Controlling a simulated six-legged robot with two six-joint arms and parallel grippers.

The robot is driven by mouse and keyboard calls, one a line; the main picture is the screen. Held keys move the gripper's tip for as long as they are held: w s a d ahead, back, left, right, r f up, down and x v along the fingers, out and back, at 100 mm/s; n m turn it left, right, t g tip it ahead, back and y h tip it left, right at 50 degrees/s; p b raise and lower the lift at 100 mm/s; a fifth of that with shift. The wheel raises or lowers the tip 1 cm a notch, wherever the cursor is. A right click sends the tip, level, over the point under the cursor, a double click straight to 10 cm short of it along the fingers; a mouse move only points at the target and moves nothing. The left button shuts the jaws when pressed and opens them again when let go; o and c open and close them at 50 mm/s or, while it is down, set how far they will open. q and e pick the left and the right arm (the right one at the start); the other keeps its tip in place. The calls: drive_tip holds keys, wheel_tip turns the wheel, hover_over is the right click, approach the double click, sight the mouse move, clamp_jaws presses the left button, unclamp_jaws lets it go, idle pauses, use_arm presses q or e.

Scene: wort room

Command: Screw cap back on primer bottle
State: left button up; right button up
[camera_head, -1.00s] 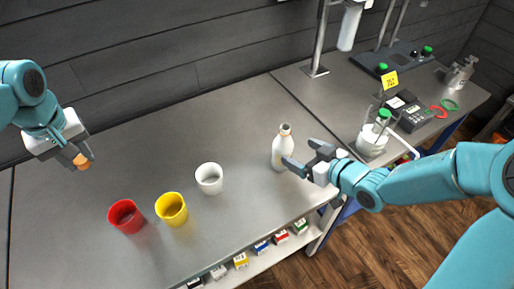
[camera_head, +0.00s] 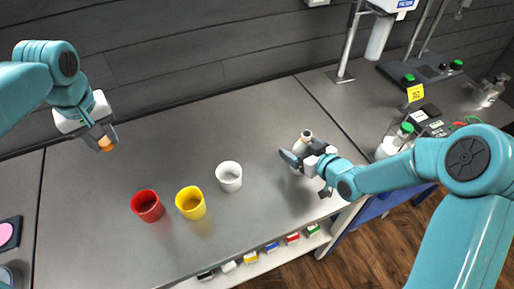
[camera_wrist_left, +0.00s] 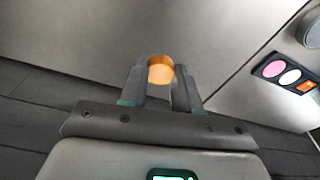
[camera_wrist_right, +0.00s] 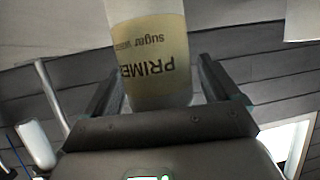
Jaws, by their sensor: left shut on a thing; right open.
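A red cup (camera_head: 147,206), a yellow cup (camera_head: 190,203) and a white cup (camera_head: 229,177) stand between the grippers. A green-capped bottle (camera_head: 391,145) and devices stand on the right. The table behind the cups is clear.

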use_arm(q)
drive_tip(key=shift+w, duration=0.1)
use_arm(e)
drive_tip(key=shift+w+a+f, duration=0.15)
drive_tip(key=shift+w+f, duration=0.05)
drive_tip(key=shift+w, duration=0.05)
drive_tip(key=shift+s, duration=0.1)
drive_tip(key=shift+r, duration=0.1)
drive_tip(key=shift+c, duration=0.6)
drive_tip(key=c, duration=1.1)
drive_tip(key=shift+r, duration=0.1)
